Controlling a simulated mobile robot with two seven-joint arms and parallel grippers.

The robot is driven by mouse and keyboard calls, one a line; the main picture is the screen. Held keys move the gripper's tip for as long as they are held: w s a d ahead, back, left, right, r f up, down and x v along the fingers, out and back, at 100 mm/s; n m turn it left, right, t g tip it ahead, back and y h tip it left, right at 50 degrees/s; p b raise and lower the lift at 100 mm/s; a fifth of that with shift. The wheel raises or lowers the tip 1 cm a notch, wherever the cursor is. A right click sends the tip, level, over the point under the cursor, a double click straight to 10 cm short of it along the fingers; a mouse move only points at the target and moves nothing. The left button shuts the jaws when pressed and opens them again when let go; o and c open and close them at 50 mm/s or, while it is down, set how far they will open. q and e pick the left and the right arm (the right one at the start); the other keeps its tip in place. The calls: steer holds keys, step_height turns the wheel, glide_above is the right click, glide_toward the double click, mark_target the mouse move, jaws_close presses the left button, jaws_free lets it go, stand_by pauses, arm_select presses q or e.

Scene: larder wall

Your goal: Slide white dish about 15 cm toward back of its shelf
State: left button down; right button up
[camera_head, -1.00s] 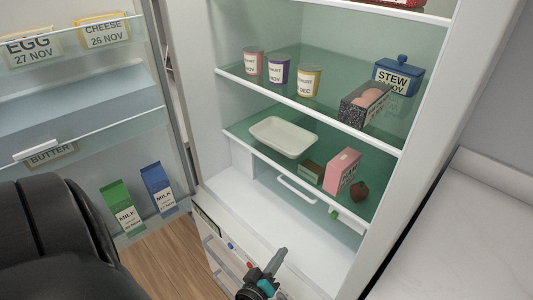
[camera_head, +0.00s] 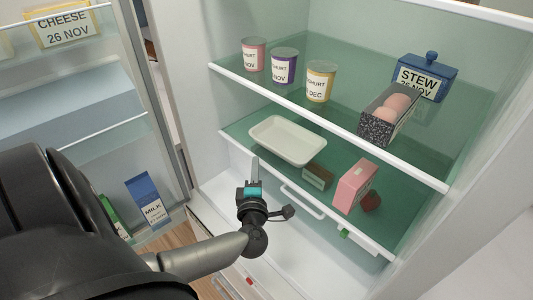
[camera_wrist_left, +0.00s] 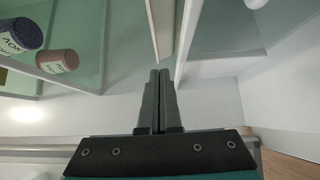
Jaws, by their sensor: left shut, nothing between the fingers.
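The white dish (camera_head: 287,141), a shallow rectangular tray, lies flat on the lower green glass shelf (camera_head: 240,131), towards its left and near the front edge. My left gripper (camera_head: 255,168) is shut and empty, its fingers pointing up in the picture just short of the dish's near left side. I see no clear contact. In the left wrist view the shut fingers (camera_wrist_left: 158,78) point at a cream strip (camera_wrist_left: 160,25) that looks like the dish's side. My right gripper is not in view.
A brown box (camera_head: 317,176), a pink carton (camera_head: 354,186) and a dark round item (camera_head: 371,201) stand right of the dish. Behind the dish the glass looks clear.

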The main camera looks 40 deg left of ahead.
mark_target(275, 150)
arm_select(q)
steer(key=w, duration=0.2)
steer(key=w+a, duration=0.1)
steer(key=shift+w, duration=0.35)
steer(key=shift+w+d, duration=0.1)
steer(key=shift+w, duration=0.75)
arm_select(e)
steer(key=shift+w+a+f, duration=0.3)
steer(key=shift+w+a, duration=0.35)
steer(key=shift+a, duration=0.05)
arm_select(q)
steer(key=shift+b, duration=0.3)
steer(key=shift+w+d+b, duration=0.2)
steer(key=shift+w+b, duration=0.2)
steer(key=shift+w, duration=1.25)
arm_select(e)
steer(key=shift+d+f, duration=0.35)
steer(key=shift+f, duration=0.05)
arm_select(q)
steer(key=shift+s, duration=0.1)
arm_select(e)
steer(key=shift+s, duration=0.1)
